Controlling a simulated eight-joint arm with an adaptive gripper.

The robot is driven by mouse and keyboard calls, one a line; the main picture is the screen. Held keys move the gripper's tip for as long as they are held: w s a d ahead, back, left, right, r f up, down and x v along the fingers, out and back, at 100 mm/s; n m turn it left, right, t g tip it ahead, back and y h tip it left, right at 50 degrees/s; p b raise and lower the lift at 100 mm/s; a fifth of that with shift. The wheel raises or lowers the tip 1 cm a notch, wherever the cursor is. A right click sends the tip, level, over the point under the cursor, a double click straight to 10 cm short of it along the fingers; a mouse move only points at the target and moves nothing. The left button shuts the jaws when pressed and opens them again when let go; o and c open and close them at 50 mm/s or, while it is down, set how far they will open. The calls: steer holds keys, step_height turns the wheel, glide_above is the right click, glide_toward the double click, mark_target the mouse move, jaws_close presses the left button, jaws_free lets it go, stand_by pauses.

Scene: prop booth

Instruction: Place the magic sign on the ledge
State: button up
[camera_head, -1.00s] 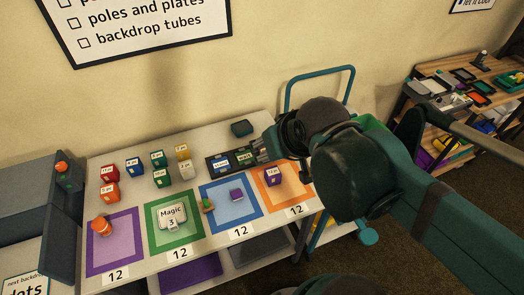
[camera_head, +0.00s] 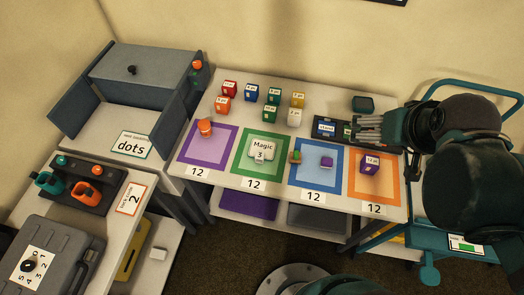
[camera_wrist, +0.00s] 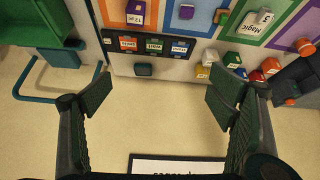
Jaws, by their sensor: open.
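The magic sign (camera_head: 263,149) is a small white sign reading "Magic 3". It stands on the green-framed square of the table, and also shows at the top right of the wrist view (camera_wrist: 254,24). A dark strip-like rack (camera_head: 343,139), which may be the ledge, lies behind the blue square. It holds small labelled blocks, three of them clear in the wrist view (camera_wrist: 122,52). My gripper (camera_head: 366,130) is above the rack's right part, right of the sign and apart from it. In the wrist view my gripper (camera_wrist: 160,100) is open with nothing between its fingers.
Several coloured cubes (camera_head: 272,94) stand behind the squares. An orange round piece (camera_head: 205,127) is on the purple square, and a purple cube (camera_head: 370,164) on the orange one. A dark teal block (camera_head: 363,103) sits behind the rack. A grey booth (camera_head: 140,75) stands left.

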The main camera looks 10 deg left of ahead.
steer(key=w+a+f+n+g, duration=0.25)
steer(key=w+a+n, duration=0.3)
steer(key=a, duration=0.35)
steer(key=n+g, duration=0.4)
steer(key=n, duration=0.7)
glide_above(262, 147)
steer(key=d, duration=0.1)
step_height(262, 147, down, 20)
steer(key=shift+s+a+f+p, duration=0.4)
steer(key=shift+s+f+p, duration=0.05)
steer(key=shift+s+f, duration=0.2)
steer(key=shift+f, duration=1.3)
steer(key=shift+f, duration=0.1)
steer(key=shift+s+d+f+b, duration=0.15)
steer(key=shift+f+b, duration=0.4)
steer(key=shift+f, duration=1.9)
steer(key=shift+c, duration=0.2)
